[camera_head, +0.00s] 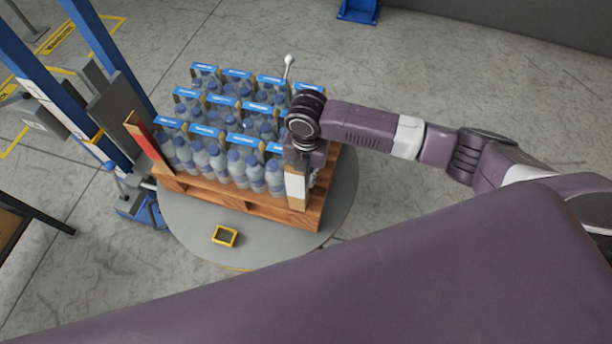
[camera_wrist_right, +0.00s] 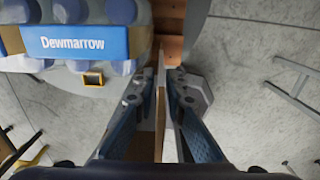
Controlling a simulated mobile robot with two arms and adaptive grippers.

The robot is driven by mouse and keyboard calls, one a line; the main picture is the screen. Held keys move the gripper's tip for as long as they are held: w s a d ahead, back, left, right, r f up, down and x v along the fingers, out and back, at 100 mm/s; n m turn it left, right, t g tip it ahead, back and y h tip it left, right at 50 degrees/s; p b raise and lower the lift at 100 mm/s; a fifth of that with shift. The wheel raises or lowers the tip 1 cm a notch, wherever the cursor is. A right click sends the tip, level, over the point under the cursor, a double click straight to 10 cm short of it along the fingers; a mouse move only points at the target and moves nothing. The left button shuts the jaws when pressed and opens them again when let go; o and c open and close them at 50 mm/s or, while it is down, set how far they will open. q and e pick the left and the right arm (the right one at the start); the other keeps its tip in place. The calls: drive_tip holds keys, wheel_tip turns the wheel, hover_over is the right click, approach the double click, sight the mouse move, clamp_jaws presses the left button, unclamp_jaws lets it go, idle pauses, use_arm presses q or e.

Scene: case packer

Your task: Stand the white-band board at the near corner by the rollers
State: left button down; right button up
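The white-band board (camera_head: 296,188) is upright at the near right corner of the wooden pallet (camera_head: 240,196), beside the bottle packs. My right gripper (camera_head: 304,160) is over its top, coming from above. In the right wrist view, the gripper (camera_wrist_right: 163,85) has its two fingers closed on the thin edge of the board (camera_wrist_right: 160,100). I cannot tell whether the board's foot rests on the pallet. My left gripper is not in view.
Blue-labelled bottle packs (camera_head: 235,165) fill the pallet. A red-band board (camera_head: 150,142) stands at its left corner. The pallet sits on a round grey turntable (camera_head: 342,205) with a yellow-framed block (camera_head: 225,236). Blue posts (camera_head: 105,45) stand left. Floor to the right is clear.

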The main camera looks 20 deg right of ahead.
wheel_tip(320, 180, up, 12)
drive_tip(key=shift+r+b, duration=0.1)
drive_tip(key=shift+b, duration=0.6)
